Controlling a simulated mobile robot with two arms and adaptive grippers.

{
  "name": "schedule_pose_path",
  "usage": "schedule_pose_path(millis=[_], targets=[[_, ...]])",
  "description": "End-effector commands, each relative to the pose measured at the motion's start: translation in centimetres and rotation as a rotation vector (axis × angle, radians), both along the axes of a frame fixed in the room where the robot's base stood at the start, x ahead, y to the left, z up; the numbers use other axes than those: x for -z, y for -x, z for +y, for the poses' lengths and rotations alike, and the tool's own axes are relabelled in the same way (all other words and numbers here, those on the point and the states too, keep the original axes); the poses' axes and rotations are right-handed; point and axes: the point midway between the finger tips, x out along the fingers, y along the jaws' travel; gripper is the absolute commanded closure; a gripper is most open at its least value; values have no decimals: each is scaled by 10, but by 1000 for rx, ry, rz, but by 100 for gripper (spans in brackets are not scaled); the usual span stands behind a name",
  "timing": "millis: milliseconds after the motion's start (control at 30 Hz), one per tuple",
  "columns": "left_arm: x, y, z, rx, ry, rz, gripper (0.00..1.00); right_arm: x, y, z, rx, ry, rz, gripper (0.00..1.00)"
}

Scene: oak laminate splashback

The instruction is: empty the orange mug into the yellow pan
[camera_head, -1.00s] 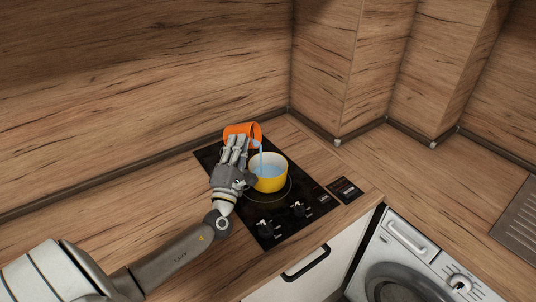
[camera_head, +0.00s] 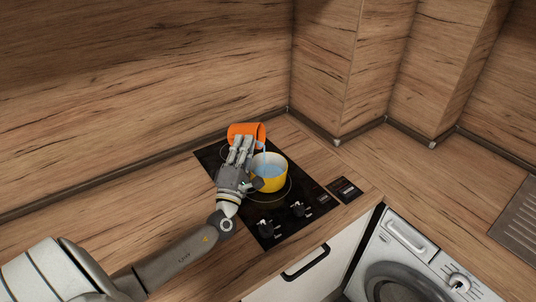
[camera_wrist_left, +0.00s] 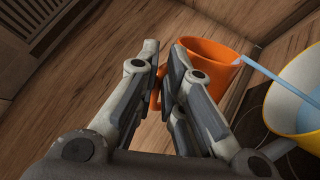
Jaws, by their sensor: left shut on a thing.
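My left gripper (camera_head: 240,150) is shut on the orange mug (camera_head: 240,130) and holds it up over the left side of the yellow pan. In the left wrist view the fingers (camera_wrist_left: 168,75) close around the handle of the mug (camera_wrist_left: 212,54). The mug is tipped to the right, and a thin blue stream of liquid (camera_wrist_left: 262,68) runs from its rim toward the pan. The yellow pan (camera_head: 271,184) stands on the black hob with blue liquid visible inside; it also shows at the right of the left wrist view (camera_wrist_left: 279,108). My right gripper is out of view.
The black hob (camera_head: 282,225) with knobs at its front is set in the wooden worktop (camera_head: 120,215). Wooden walls rise close behind. A washing machine (camera_head: 400,265) is at the lower right, and a ribbed metal surface (camera_head: 517,215) at the far right.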

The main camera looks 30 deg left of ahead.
Motion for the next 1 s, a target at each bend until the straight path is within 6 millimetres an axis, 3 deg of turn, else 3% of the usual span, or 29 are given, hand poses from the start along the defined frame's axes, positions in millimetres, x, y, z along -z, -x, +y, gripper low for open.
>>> schedule_pose_path(millis=[1000], targets=[[-5, -2, -8, -1, -110, 26, 100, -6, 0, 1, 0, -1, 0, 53]])
